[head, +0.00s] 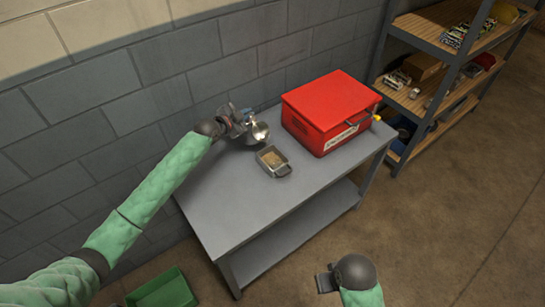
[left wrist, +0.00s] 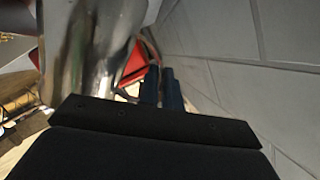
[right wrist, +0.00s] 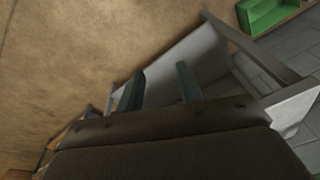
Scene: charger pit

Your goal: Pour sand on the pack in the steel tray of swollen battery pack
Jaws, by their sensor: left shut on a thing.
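My left gripper (head: 238,124) is above the back of the grey table, shut on a shiny metal vessel (head: 260,131). The vessel also shows large and blurred in the left wrist view (left wrist: 90,50); its contents are hidden. A small grey steel tray (head: 284,171) lies on the table just below and right of the vessel, apart from it. Tan material (head: 272,158) shows inside the tray; I cannot tell whether a pack lies under it. My right gripper (head: 325,281) is away from the table, low at the front; its fingers stand apart and empty in the right wrist view (right wrist: 158,88).
A red lidded box (head: 325,105) stands on the table (head: 235,205) right of the tray. A block wall runs close behind the table. A loaded shelf rack (head: 410,105) stands at right. A green crate (head: 162,289) is on the floor. The table's front left is clear.

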